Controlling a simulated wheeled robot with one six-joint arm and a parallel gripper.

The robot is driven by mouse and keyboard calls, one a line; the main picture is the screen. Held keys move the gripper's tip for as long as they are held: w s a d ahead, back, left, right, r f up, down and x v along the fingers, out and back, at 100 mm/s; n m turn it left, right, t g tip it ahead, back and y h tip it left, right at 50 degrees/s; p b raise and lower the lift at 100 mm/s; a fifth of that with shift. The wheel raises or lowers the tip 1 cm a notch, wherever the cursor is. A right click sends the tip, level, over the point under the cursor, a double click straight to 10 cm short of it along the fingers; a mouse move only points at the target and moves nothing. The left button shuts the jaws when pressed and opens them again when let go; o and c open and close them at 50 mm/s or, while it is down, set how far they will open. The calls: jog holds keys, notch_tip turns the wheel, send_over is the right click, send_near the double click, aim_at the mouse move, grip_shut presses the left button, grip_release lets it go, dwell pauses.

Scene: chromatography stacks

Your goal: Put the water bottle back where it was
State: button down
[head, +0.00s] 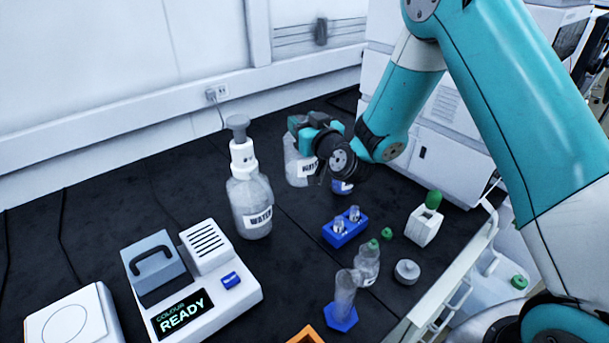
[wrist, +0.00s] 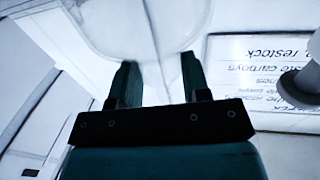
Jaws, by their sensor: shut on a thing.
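A clear bottle (head: 297,170) with a white label is in my gripper (head: 305,135) in the head view. The label's lettering is partly covered and hard to read. In the wrist view my gripper (wrist: 157,80) has its two fingers on either side of the clear bottle (wrist: 135,30). The bottle looks upright at the back of the black bench; I cannot tell if its base touches the bench. A second clear bottle (head: 250,203), labelled WATER and with a grey-topped pump head, stands upright to the left, apart from my gripper.
A device reading READY (head: 190,290) stands front left. A blue rack (head: 345,232) with small vials, a clear bottle (head: 366,264), a blue-footed cylinder (head: 343,300) and a white green-topped holder (head: 424,226) stand right of centre. Something blue-labelled (head: 342,187) is partly hidden behind my gripper.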

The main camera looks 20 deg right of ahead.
aim_at(310, 164)
notch_tip(310, 164, down, 9)
jog(key=b, duration=0.6)
jog(key=shift+d+b, duration=0.1)
jog(key=shift+b, duration=0.25)
jog(key=shift+f, duration=0.15)
jog(key=shift+f, duration=0.15)
jog(key=c, duration=0.6)
grip_release()
jog(key=shift+r, duration=0.2)
jog(key=b, duration=0.1)
jog(key=s+b, duration=0.1)
jog(key=b, duration=0.1)
jog(key=shift+s+d+f, duration=0.15)
jog(key=shift+s+f, duration=0.05)
jog(key=shift+f, duration=0.15)
jog(key=shift+r+b+v, duration=0.15)
jog(key=shift+b+v, duration=2.5)
jog(key=shift+r+b+v, duration=0.2)
jog(key=shift+b+v, duration=2.45)
